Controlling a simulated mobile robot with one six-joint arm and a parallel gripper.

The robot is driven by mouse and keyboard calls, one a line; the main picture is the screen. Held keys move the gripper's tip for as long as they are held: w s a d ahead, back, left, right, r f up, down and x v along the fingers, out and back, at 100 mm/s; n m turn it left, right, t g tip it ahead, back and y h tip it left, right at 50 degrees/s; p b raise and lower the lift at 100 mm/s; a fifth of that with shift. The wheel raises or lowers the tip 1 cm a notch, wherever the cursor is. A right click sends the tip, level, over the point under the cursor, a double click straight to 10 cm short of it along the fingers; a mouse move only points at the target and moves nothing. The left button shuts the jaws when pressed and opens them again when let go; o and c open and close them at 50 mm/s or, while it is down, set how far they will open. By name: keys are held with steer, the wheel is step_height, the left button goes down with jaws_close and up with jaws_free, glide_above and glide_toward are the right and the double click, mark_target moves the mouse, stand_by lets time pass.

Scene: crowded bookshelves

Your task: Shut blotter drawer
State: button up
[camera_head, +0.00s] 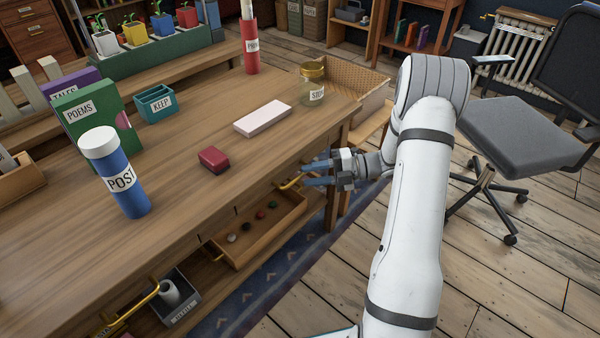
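A shallow wooden drawer (238,262) sticks out from under the desk's front edge, with several small coloured pebble-like things in it. No label on it is readable, so I cannot tell whether it is the blotter drawer. A curved brass handle (290,184) shows at the desk edge above its right part. My gripper (305,173) is at the desk's right front edge, its two blue fingers apart and pointing left toward that handle. The fingers look empty. I cannot tell whether the lower finger touches the handle.
Another brass handle (140,308) and a grey box (188,303) holding a white roll show at lower left. On the desk (190,215) are a blue POST tube (122,190), a red box (213,159), a pale slab (262,118) and a glass jar (312,90). An office chair (510,125) stands right.

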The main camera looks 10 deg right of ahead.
steer(key=v, duration=0.3)
steer(key=shift+f+p, duration=0.1)
steer(key=shift+p, duration=0.2)
steer(key=s+a+r+n+g+h+p, duration=0.25)
steer(key=s+r+n+p, duration=0.2)
steer(key=r+n, duration=0.3)
steer(key=s+a+r+n+g+h+p, duration=0.1)
steer(key=s+a+r+n+h+p, duration=0.2)
steer(key=r+n+p, duration=0.45)
steer(key=s+a+r+n+g+h+p, duration=0.15)
steer(key=s+r+n+h+p, duration=0.3)
steer(key=r, duration=0.55)
steer(key=s+d+r+n+t+h+p, duration=0.1)
steer(key=s+r+n+t+h+p, duration=0.1)
steer(key=s+r+n+p, duration=0.3)
steer(key=s+d+r+n+t+h+p, duration=0.1)
steer(key=s+r+n+t+h+p, duration=0.2)
steer(key=r+n, duration=1)
steer(key=s+n+h+p, duration=0.1)
steer(key=s+n+p, duration=0.1)
steer(key=s+p, duration=0.1)
steer(key=shift+s+r+p, duration=0.2)
steer(key=shift+r+p, duration=0.2)
steer(key=shift+p, duration=0.45)
